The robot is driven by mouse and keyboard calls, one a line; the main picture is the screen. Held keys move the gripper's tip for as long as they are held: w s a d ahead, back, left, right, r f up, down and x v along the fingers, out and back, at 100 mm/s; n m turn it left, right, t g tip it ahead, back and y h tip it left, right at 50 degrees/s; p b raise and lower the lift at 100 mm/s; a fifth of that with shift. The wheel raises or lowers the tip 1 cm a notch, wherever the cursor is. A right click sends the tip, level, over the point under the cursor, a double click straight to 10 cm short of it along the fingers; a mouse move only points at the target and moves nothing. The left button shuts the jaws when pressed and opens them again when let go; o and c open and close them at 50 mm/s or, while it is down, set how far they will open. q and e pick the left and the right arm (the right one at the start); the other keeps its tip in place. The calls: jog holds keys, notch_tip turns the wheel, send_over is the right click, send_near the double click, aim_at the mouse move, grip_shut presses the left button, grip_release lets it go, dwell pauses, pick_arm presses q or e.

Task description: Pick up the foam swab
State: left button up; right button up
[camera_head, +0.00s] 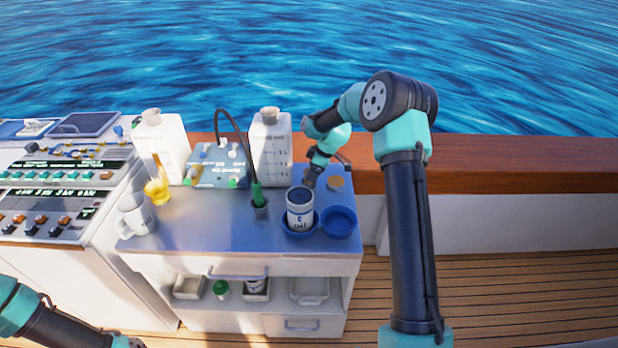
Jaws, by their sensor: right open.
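I cannot make out a foam swab for certain in the head view. My right gripper (311,180) is open and points down over the back right of the blue worktop, just behind a white labelled can (300,207). Its fingertips are small and partly hidden, and I cannot tell whether anything lies between them. A green-handled tool (257,193) with a black cable stands in a dark holder left of the can. Only part of my left arm shows at the lower left; its gripper is out of view.
The worktop (200,230) also holds white jugs (270,146), a light-blue box (218,165), a yellow item (157,188), a white mug (135,215), a blue lid (339,222) and an orange-brown disc (335,183). A wooden rail (480,164) runs behind.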

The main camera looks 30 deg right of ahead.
jog(key=x, duration=0.3)
jog(key=shift+w+f, duration=0.1)
dwell(0.3)
jog(key=c, duration=1)
notch_tip(320, 180, up, 10)
jog(key=shift+r, duration=0.1)
dwell(0.4)
